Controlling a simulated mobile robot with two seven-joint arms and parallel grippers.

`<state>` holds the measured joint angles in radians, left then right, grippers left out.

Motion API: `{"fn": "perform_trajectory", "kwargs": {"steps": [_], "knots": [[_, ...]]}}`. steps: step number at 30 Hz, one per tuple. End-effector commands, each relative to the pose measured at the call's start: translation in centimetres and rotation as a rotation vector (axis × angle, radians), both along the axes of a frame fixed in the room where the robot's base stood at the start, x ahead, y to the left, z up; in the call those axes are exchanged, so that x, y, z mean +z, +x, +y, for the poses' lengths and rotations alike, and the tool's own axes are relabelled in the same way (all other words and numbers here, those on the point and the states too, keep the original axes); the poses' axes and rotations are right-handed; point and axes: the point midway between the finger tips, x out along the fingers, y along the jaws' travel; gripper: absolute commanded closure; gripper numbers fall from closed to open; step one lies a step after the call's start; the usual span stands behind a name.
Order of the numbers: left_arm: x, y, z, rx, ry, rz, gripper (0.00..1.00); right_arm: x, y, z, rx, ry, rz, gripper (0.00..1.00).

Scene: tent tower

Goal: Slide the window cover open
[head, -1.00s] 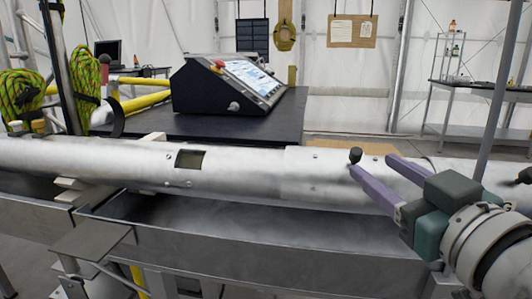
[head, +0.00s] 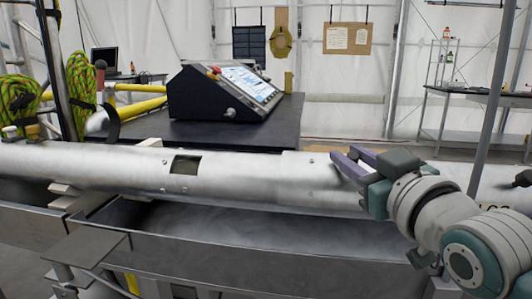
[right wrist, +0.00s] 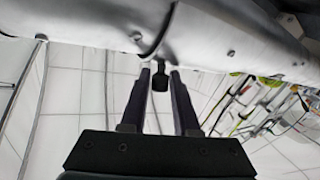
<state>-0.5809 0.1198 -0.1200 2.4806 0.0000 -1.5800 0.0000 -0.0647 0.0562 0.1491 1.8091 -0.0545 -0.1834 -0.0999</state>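A long silvery metal tube (head: 110,162) lies across the bench, with a small dark rectangular window (head: 186,165) in its wall left of centre. To the right is a slightly wider metal sleeve (head: 308,176), which looks like the cover; its left edge stands apart from the window. My right gripper (head: 340,162) has its purple fingers at the sleeve, spread apart. In the right wrist view a black knob (right wrist: 160,82) shows between the fingertips, with slight gaps beside it. The knob is hidden in the head view. My left gripper is not in view.
A grey metal trough (head: 240,240) runs below the tube. Behind it a black table (head: 215,132) holds a console with a screen (head: 225,92). A thin upright pole (head: 490,110) stands at the right. Green ropes (head: 80,95) hang at the left.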

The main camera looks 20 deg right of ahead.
Motion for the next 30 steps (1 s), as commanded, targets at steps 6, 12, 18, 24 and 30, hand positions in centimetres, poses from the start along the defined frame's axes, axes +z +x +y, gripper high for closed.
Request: {"fn": "perform_trajectory", "kwargs": {"steps": [6,12,18,24,30], "knots": [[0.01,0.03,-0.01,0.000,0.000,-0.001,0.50,-0.01,-0.02,0.01,0.000,0.000,0.000,0.96],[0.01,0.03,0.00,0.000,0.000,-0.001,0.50,-0.01,-0.02,0.01,0.000,0.000,0.000,1.00],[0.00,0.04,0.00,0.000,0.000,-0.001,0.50,-0.01,-0.02,0.01,0.000,0.001,0.000,1.00],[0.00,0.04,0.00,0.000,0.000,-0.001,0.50,-0.01,-0.02,0.01,0.000,0.001,0.000,1.00],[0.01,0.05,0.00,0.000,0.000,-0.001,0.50,-0.01,-0.02,0.01,0.000,0.001,0.000,1.00]]}}
